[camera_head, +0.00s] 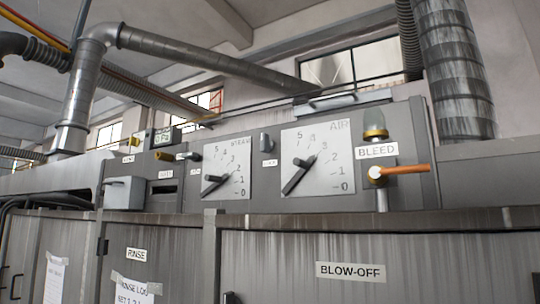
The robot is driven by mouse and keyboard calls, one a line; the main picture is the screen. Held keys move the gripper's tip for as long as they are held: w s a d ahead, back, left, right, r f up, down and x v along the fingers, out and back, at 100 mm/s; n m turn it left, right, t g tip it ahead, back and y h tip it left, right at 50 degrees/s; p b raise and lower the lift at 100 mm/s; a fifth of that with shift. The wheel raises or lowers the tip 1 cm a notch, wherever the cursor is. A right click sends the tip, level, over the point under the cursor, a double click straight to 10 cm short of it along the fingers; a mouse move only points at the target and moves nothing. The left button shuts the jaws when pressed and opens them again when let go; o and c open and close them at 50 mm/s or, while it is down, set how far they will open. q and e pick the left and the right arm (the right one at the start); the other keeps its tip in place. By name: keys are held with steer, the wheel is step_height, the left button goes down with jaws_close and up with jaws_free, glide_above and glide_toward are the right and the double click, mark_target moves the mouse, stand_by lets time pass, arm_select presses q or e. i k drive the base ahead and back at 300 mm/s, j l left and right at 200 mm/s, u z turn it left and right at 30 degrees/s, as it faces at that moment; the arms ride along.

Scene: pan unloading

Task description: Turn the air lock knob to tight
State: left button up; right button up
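A panel carries two white dials. The right dial (318,158) is marked AIR, and its dark pointer slants from lower left to upper right. The left dial (227,167) has a faint heading that looks like STEAM. A small dark upright knob (265,143) stands between the dials, with a small label (269,162) below it that is too small to read surely. A black and brass-coloured knob (187,156) sits left of the left dial. I cannot tell for certain which is the air lock knob, nor which setting it has. Neither of my grippers is in view.
A lever with an orange handle (405,170) juts out below the BLEED label (377,150), under an amber lamp (375,124). A grey box (125,193) projects at the panel's left. Below are metal fronts labelled RINSE and BLOW-OFF (350,271). Pipes run above.

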mark_target(267, 144)
steer(key=i+l+u, duration=0.35)
steer(key=l, duration=0.25)
steer(key=i+l+u, duration=0.15)
steer(key=i+j, duration=0.1)
steer(key=j, duration=0.35)
steer(key=i+j+u, duration=0.1)
steer(key=j, duration=0.3)
steer(key=i+j, duration=0.1)
steer(key=j, duration=0.35)
steer(key=u, duration=0.05)
